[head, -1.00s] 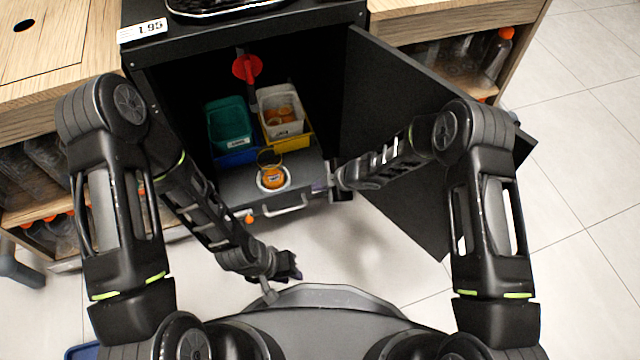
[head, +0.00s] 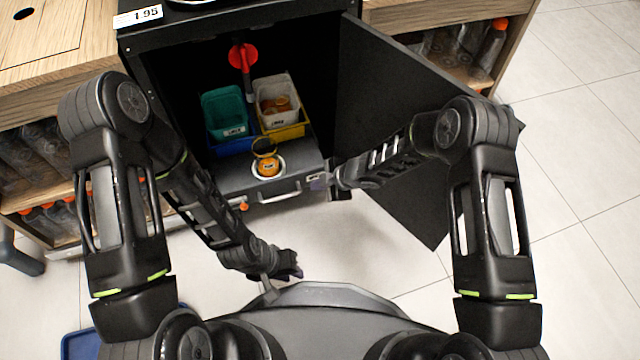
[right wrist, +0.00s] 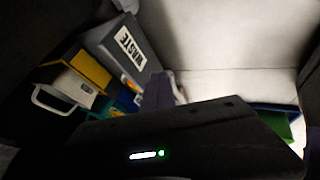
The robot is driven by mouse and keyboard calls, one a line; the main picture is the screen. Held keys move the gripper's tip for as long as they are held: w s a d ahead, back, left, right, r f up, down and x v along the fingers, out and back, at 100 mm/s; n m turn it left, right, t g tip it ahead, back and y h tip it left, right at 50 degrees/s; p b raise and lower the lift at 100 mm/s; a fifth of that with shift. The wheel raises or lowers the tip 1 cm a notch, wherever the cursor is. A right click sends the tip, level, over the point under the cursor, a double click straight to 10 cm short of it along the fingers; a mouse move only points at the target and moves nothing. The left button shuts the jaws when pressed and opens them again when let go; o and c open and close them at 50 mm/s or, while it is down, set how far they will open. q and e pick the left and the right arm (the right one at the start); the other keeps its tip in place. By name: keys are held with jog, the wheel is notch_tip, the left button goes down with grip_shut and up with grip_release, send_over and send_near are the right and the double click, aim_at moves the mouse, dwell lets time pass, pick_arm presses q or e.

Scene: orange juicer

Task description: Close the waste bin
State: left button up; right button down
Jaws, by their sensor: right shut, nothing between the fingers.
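The waste bin (head: 240,180) is a grey drawer-like box with a bar handle, pulled out at the bottom of the open black cabinet. Its WASTE label and grey front (right wrist: 128,48) show in the right wrist view. A round opening on its top holds an orange item (head: 268,167). My right gripper (head: 318,183) is shut and empty at the bin's right front corner; contact cannot be told. Its purple fingers (right wrist: 160,92) show beside the bin in the right wrist view. My left gripper (head: 290,268) hangs low in front of my base, away from the bin; its jaws are unclear.
Green (head: 224,112) and white (head: 276,92) containers stand behind the bin in the cabinet, with a red part (head: 242,57) above. The black cabinet door (head: 400,130) stands open to the right, beside my right arm. Wooden shelves with bottles flank the cabinet. Floor in front is clear.

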jog(key=p+v, duration=0.3)
jog(key=v, duration=0.7)
jog(key=shift+p, duration=0.35)
jog(key=shift+w, duration=0.1)
